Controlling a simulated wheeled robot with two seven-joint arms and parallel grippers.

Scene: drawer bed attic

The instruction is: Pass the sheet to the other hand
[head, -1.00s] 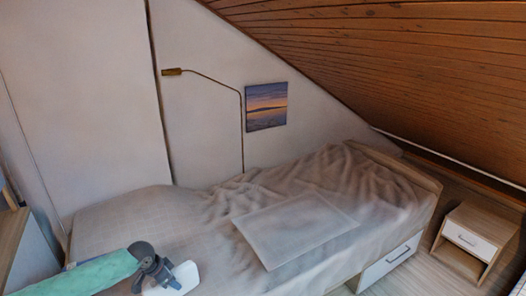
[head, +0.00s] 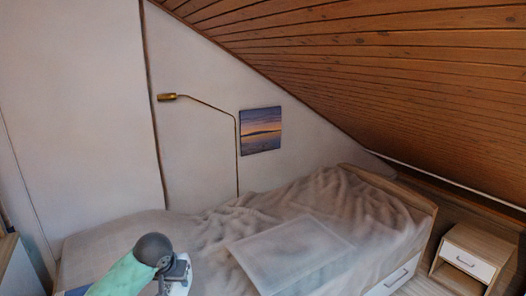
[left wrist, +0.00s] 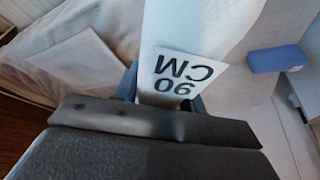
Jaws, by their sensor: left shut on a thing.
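The sheet (left wrist: 186,75) is a white piece marked "90 CM" in black, upside down in the left wrist view. My left gripper (left wrist: 165,88) is shut on it, with dark fingers on either side of it. In the head view my left gripper (head: 176,273) is at the bottom left, over the near side of the bed. Only a small white bit of the sheet (head: 178,289) shows there, and the picture edge cuts off the rest. My right gripper is not in view.
A bed (head: 110,231) with a rumpled beige cover fills the lower middle. A pale flat rectangle (head: 290,254) lies on it. A nightstand (head: 468,255) stands at the right, under the sloped wooden ceiling. A blue block (left wrist: 277,58) shows in the left wrist view.

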